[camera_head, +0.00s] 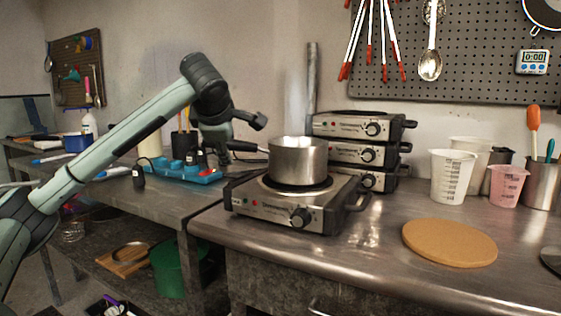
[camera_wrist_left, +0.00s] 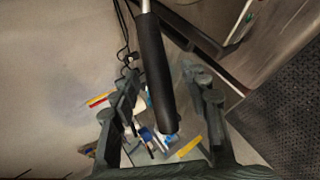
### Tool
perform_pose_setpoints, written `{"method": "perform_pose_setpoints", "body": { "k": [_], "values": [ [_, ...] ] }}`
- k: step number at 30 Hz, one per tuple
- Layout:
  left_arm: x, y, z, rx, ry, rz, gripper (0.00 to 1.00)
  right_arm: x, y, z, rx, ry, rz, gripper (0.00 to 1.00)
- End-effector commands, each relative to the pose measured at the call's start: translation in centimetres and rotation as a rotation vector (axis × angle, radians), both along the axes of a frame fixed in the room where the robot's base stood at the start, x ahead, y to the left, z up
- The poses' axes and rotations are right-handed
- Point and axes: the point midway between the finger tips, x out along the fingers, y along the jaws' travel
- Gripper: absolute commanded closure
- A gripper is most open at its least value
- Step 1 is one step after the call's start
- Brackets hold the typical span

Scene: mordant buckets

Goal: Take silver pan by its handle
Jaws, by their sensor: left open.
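The silver pan (camera_head: 298,161) stands upright on the front hot plate (camera_head: 290,201) in the head view. Its black handle (camera_head: 246,147) points left toward my left gripper. My left gripper (camera_head: 241,142) is open at the handle, left of the pan. In the left wrist view, the black handle (camera_wrist_left: 154,70) runs between the two spread fingers of my left gripper (camera_wrist_left: 162,88), with visible space on both sides. Whether a finger touches it cannot be told. My right gripper is in neither view.
More hot plates (camera_head: 360,154) are stacked behind the pan. A blue tray (camera_head: 180,171) with small dark bottles lies left of it, near my gripper. A round cork mat (camera_head: 449,243) and several cups (camera_head: 453,176) are on the right. The metal counter before the mat is clear.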

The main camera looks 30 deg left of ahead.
Motion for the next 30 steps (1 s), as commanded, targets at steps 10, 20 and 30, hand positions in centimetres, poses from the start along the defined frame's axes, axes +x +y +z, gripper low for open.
{"method": "perform_pose_setpoints", "body": {
  "k": [10,20,30],
  "values": [
    [0.04,0.01,-0.03,0.0,0.0,-0.001,0.71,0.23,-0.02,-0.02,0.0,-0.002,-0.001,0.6],
    [0.04,-0.02,-0.02,0.0,-0.001,-0.001,1.0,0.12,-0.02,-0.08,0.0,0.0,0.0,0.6],
    [0.06,0.0,0.37,-0.001,-0.009,0.0,1.0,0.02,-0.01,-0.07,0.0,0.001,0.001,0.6]
  ]
}}
